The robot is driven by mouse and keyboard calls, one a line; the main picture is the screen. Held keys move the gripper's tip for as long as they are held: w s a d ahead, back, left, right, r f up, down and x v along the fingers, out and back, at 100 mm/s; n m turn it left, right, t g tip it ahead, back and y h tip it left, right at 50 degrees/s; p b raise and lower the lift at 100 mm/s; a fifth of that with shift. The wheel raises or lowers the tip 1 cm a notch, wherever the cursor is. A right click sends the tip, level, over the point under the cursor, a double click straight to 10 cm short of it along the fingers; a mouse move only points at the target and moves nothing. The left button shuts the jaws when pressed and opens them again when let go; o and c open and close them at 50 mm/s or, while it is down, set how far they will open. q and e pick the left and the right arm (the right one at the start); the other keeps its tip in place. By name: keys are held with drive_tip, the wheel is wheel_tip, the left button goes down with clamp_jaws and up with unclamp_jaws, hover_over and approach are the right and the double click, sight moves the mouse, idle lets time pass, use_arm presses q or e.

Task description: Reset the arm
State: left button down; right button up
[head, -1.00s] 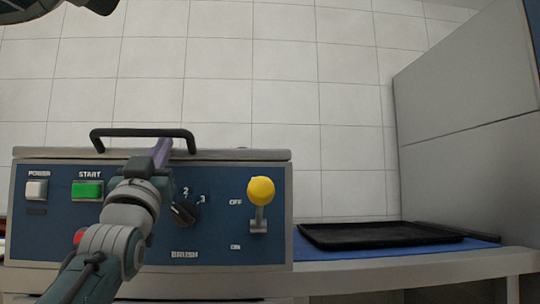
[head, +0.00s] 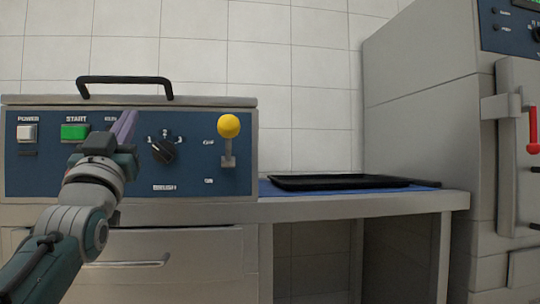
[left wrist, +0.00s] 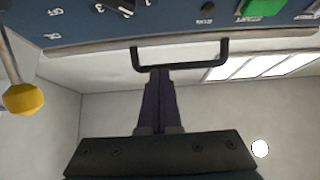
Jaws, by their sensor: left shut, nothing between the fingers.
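My left gripper (head: 124,128) is in front of the blue control panel (head: 205,182) of a grey machine in the head view. Its purple fingers are together with nothing between them, and they point up. In the left wrist view the shut fingers (left wrist: 159,82) point toward the black handle (left wrist: 182,66) of the machine's lid; I cannot tell whether they touch it. In the head view the handle (head: 124,80) is above and apart from the fingertips. My right gripper is not in view.
The panel has a green START button (head: 75,131), a white POWER switch (head: 27,132), a black dial (head: 163,151) and a yellow-knobbed lever (head: 228,127). A black tray (head: 335,182) lies on a blue mat on the counter. An oven (head: 513,150) stands at right.

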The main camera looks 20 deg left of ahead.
use_arm(q)
drive_tip(key=s+d+f+m+g+h+p, duration=0.1)
drive_tip(key=s+d+m+g+h+p, duration=0.95)
drive_tip(key=p, duration=2.05)
drive_tip(key=s+d+r+n+g+h+p, duration=0.15)
drive_tip(key=s+d+g+p, duration=0.35)
drive_tip(key=s, duration=0.5)
drive_tip(key=s+d+r+n+g+h+p, duration=0.1)
drive_tip(key=s+d+r+g+h+p, duration=0.2)
drive_tip(key=s+d, duration=0.5)
wheel_tip(320, 180, up, 36)
drive_tip(key=a+y+p, duration=0.1)
drive_tip(key=p, duration=3.5)
drive_tip(key=shift+a+f, duration=0.2)
drive_tip(key=shift+a, duration=0.15)
